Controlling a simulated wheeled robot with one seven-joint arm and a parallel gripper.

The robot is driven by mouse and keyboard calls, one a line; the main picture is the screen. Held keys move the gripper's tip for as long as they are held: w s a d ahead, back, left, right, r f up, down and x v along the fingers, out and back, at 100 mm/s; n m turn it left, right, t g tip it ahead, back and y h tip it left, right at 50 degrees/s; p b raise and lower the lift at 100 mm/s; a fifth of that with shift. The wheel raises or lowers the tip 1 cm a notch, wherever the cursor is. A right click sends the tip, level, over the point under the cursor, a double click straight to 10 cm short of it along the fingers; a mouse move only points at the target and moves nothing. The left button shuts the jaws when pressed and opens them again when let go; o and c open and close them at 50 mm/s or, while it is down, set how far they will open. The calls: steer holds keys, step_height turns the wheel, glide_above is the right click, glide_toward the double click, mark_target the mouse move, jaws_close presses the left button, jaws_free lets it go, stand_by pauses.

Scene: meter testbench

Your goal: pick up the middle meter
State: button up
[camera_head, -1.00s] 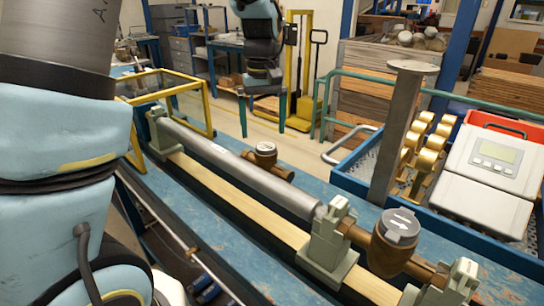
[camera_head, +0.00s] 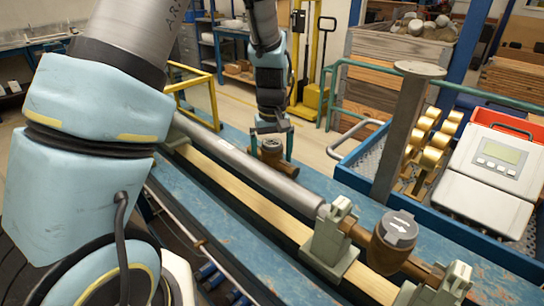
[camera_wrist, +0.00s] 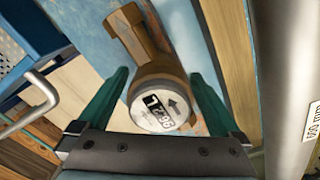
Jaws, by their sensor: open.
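The middle meter (camera_head: 271,150) is a brown body with a round cap, standing on the blue bench behind the long grey pipe. In the wrist view the meter (camera_wrist: 160,105) shows its pale dial with digits and an arrow. My gripper (camera_head: 271,145) is right at it, pointing down, with its green fingers on either side of the meter. In the wrist view my gripper (camera_wrist: 160,88) is open, with the round dial between the fingers. I cannot tell whether either finger touches it. Another brown meter (camera_head: 393,240) with a grey arrow lid sits in the clamps at the front right.
The long grey pipe (camera_head: 250,168) runs close beside the middle meter, above a wooden beam (camera_head: 230,182). A blue tray (camera_head: 350,172) with brass parts (camera_head: 428,150) and a grey display unit (camera_head: 492,165) stands right. A grey post (camera_head: 400,130) rises there.

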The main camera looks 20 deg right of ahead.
steer(key=shift+f, duration=0.1)
steer(key=shift+c, duration=0.2)
jaws_close()
stand_by(0.5)
